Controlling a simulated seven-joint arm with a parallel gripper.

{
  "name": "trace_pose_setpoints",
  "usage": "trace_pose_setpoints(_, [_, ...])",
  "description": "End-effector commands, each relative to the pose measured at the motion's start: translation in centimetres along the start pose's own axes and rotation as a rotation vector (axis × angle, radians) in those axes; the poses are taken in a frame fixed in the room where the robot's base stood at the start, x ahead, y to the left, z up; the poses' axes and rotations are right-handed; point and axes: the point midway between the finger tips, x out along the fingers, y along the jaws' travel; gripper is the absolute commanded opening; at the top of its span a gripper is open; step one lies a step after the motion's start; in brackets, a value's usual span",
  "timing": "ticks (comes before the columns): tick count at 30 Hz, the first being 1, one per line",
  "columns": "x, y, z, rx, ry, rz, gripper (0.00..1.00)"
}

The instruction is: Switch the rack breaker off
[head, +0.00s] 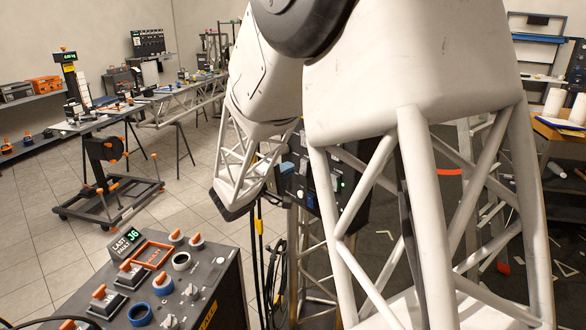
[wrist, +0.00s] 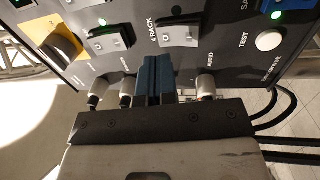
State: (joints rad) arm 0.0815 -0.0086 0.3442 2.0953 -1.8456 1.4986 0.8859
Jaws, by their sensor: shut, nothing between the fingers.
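In the wrist view, the "4 RACK" label stands upright on a dark panel (wrist: 222,52). The switch right of it, a grey plate with a light handle (wrist: 178,32), looks like the rack breaker. My gripper (wrist: 154,62) has blue fingers, closed together and empty, just below and left of that switch. Contact with the panel cannot be judged. In the head view, the dark panel (head: 352,195) is partly hidden behind my arm, with a green light showing.
Another switch (wrist: 108,40) with a lit green lamp is to the left, beside a dark knob on yellow (wrist: 62,46). A white TEST button (wrist: 268,40) is to the right. Plugs, including one under AUDIO (wrist: 206,86), flank my fingers. A control console (head: 185,275) stands front left.

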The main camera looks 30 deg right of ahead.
Motion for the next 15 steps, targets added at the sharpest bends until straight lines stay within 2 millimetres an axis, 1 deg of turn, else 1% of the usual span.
trace_pose_setpoints(1, [-0.7,0.2,0.0,0.002,0.002,0.0,0.0])
trace_pose_setpoints(15, [-6.4,1.6,0.0,0.001,0.002,0.0,0.0])
